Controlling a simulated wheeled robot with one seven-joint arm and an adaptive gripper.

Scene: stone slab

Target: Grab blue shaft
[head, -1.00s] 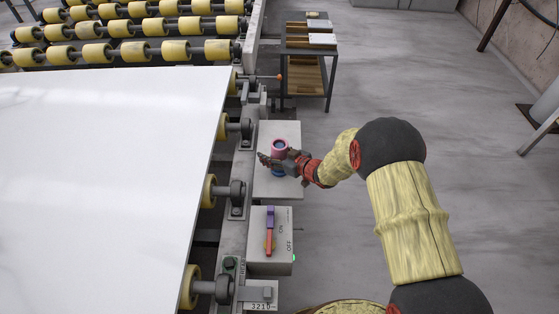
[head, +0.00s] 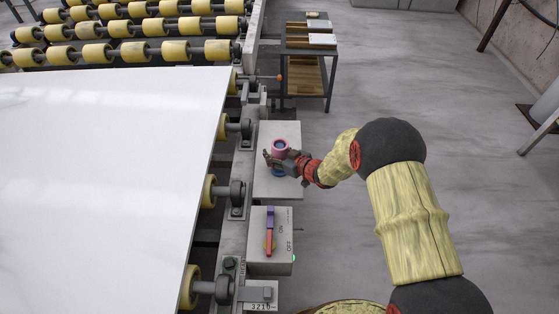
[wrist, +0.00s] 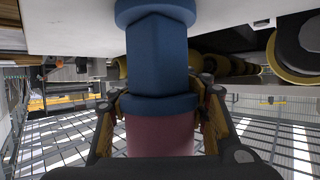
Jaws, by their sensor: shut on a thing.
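The blue shaft (wrist: 160,62) fills the middle of the wrist view, with a pink-red section (wrist: 160,135) at one end. In the head view its pink ring-shaped top (head: 280,145) shows, with a bit of blue inside, and it stands upright on a pale panel (head: 262,182) beside the conveyor. My gripper (head: 278,160) is at the shaft from the right side. In the wrist view the fingers of my gripper (wrist: 160,108) lie on both sides, around the blue collar and the pink-red section. They are shut on it. The head view partly hides the shaft behind the fingers.
A switch box (head: 270,255) with a purple and orange lever stands nearer. A large white slab (head: 100,170) on yellow rollers lies to the left. A small table (head: 307,75) stands behind. The floor to the right is open.

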